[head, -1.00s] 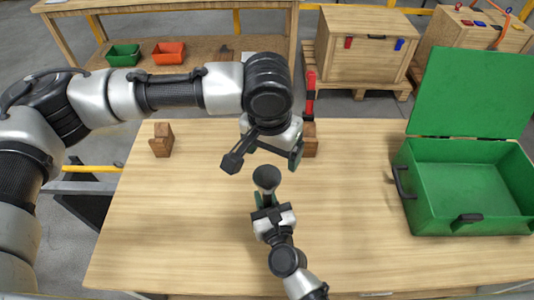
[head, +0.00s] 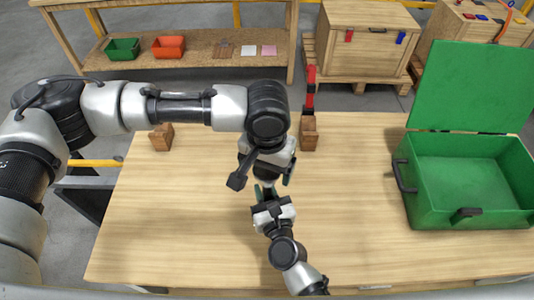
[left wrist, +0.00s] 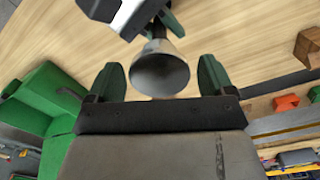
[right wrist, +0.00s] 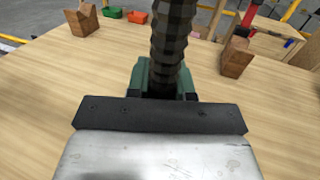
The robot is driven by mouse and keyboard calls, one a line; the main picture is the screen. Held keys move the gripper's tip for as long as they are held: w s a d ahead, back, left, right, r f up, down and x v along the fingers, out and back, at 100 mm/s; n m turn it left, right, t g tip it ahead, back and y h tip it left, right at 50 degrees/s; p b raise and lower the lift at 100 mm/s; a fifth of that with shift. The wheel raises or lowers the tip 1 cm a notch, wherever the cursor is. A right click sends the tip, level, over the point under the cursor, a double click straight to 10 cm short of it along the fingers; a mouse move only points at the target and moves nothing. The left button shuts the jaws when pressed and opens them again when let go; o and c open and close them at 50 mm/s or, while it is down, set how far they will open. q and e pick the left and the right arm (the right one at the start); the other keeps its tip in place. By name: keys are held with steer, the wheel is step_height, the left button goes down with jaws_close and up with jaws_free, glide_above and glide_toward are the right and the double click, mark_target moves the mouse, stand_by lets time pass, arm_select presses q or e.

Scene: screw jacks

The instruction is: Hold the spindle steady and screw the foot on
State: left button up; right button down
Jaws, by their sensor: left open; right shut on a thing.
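My right gripper (head: 267,200) is shut on the dark threaded spindle (right wrist: 173,45), which stands upright in its jaws in the right wrist view. The grey, bell-shaped foot (left wrist: 160,72) sits at the spindle's upper end, its wide mouth facing the left wrist camera. My left gripper (head: 264,178) is open above it, pointing down. In the left wrist view its two green fingers (left wrist: 162,80) are on either side of the foot with gaps. The left hand mostly hides the foot in the head view. How far the foot is threaded on I cannot tell.
Two notched wooden blocks stand at the back, one left (head: 161,137) and one right (head: 309,135); a red and black piece (head: 310,90) rises at the right one. An open green case (head: 465,213) takes up the table's right. The table's left is clear.

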arm_select(q)
steer(key=shift+f, duration=1)
